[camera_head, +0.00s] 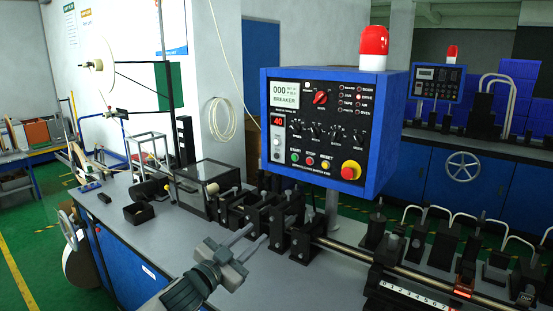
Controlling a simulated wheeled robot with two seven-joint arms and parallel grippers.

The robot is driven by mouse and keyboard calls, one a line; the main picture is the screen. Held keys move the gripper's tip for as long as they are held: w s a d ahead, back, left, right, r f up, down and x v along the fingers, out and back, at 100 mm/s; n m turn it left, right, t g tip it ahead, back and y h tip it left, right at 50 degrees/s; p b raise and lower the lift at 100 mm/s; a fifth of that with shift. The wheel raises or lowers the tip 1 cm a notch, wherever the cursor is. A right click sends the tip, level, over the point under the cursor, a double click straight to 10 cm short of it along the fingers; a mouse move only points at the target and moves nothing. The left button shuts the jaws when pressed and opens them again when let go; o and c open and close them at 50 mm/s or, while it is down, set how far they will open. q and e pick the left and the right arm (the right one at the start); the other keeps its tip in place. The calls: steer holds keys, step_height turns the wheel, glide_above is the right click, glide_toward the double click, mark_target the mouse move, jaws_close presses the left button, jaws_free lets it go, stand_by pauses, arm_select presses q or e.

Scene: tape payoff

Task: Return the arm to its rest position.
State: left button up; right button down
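My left gripper (257,233) is in the lower middle of the head view, its grey arm rising from the bottom edge. Its two fingers point up and to the right with a gap between them. It is open and empty. It appears over the grey bench top (180,238), in front of the row of black machine blocks (262,215). I cannot tell whether it touches anything. My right gripper is not in view.
A blue control box (388,130) with a red lamp (373,45) stands behind the gripper. A metal rod (345,248) runs right through black blocks. A pale tape reel (97,65) hangs at upper left. Bare bench lies left of the gripper.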

arm_select(q)
steer(key=s+a+f+n+g+y, duration=0.2)
steer(key=s+a+f+n+y, duration=0.1)
steer(key=s+f, duration=0.75)
steer(key=s+a+f+n+g+y, duration=0.2)
steer(key=s+a+f+n+y, duration=0.15)
steer(key=s+f, duration=0.75)
steer(key=s+a+f+n+g+y, duration=0.1)
steer(key=s+a+f+g, duration=0.25)
steer(key=s, duration=0.55)
steer(key=s+a+f+n+g+y, duration=0.1)
steer(key=s+a+f+g, duration=0.2)
steer(key=s, duration=0.7)
steer(key=s+a+f+n+g+y, duration=0.1)
steer(key=s+a+f, duration=0.3)
steer(key=s, duration=0.5)
step_height(320, 180, down, 32)
steer(key=s+d+g+b, duration=0.1)
steer(key=s+g, duration=0.1)
steer(key=s+a+f+b, duration=0.1)
steer(key=s+a+f, duration=0.2)
steer(key=s+f, duration=1.4)
steer(key=shift+s+m+g, duration=0.2)
steer(key=shift+m+g, duration=0.15)
steer(key=shift+g, duration=0.1)
